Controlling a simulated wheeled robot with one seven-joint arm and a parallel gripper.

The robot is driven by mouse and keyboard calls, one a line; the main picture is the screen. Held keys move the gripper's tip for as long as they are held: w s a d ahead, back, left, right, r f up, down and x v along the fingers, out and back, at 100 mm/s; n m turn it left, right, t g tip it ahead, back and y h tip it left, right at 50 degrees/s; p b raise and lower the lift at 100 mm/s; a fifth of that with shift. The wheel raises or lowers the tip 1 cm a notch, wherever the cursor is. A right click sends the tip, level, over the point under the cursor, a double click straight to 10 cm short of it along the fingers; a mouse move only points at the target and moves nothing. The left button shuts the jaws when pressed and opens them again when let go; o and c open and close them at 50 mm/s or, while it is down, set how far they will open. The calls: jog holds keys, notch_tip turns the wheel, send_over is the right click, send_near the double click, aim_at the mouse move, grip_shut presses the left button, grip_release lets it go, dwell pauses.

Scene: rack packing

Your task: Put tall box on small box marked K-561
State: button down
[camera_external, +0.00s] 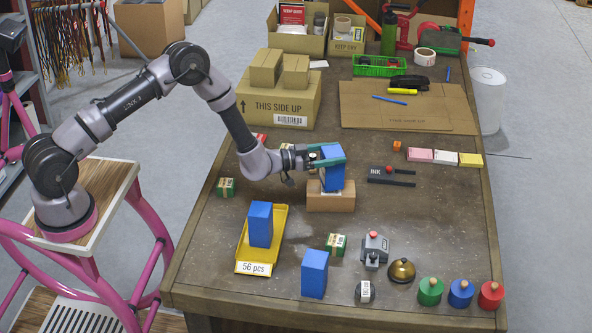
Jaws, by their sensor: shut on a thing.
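My gripper (327,157), with teal fingers, is shut on a tall blue box (334,178) near the table's middle. The box is upright, directly over a small brown cardboard box (331,202). Its lower end meets the cardboard box's top in the picture; I cannot tell whether it rests there or hovers just above. No K-561 mark is readable. A second tall blue box (260,225) stands in a yellow tray (243,255) with a "56 pcs" label. A third (314,273) stands on the table near the front edge.
Small green-and-tan boxes (226,187) (336,245) lie on the table (420,240). A grey device (375,249), a brass bell (401,270) and coloured knobbed cylinders (461,293) stand at the front right. A large carton (277,100) and flat cardboard (405,108) lie behind.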

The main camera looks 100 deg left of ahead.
jog(key=shift+f, duration=0.65)
jog(key=shift+f, duration=0.1)
grip_release()
jog(key=shift+f, duration=0.1)
